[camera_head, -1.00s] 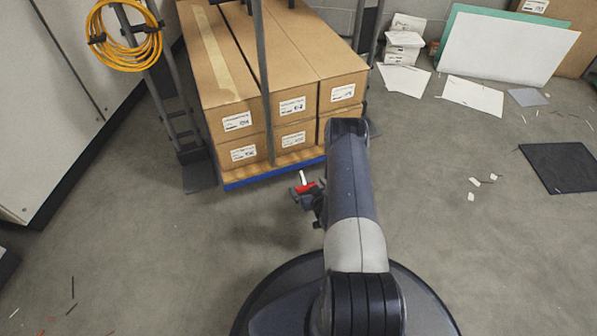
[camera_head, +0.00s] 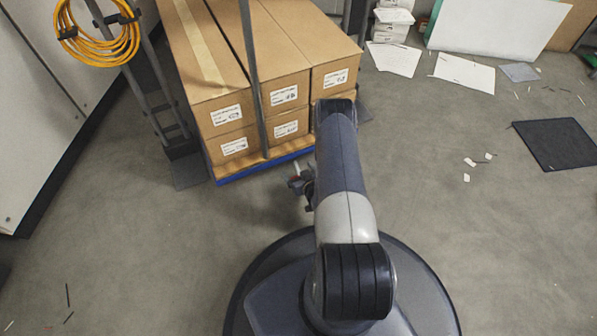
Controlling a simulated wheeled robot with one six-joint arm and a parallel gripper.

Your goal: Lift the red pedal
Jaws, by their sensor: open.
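A small red piece, likely the red pedal (camera_head: 295,179), shows as a sliver close to the front of the blue pallet edge. A short pale bar (camera_head: 297,168) stands beside it. My gripper (camera_head: 300,186) is open, low in front of the blue edge, and overlaps the red piece in this view. Most of the pedal is hidden behind the gripper. I cannot tell whether the jaws are around it or only in front of it, or whether they touch.
Stacked cardboard boxes (camera_head: 285,95) stand on the blue-edged pallet (camera_head: 235,174) ahead. A metal upright frame with a coiled yellow cable (camera_head: 95,45) is at the left. White sheets (camera_head: 463,73) and a dark mat (camera_head: 556,143) lie at the right. Floor between is mostly clear.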

